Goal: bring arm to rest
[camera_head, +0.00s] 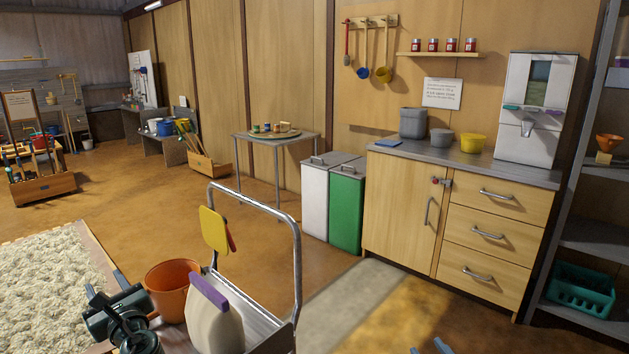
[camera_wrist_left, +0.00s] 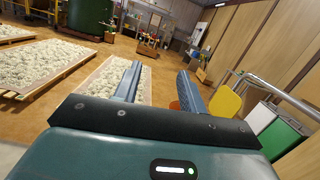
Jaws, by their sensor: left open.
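My right gripper (camera_head: 429,347) shows only as two blue fingertips at the bottom edge of the head view. They are apart, with nothing visible between them; the rest is out of frame.
A pale textured bed (camera_head: 50,290) lies left. A wooden cabinet (camera_head: 405,205) and bins (camera_head: 347,210) stand ahead.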

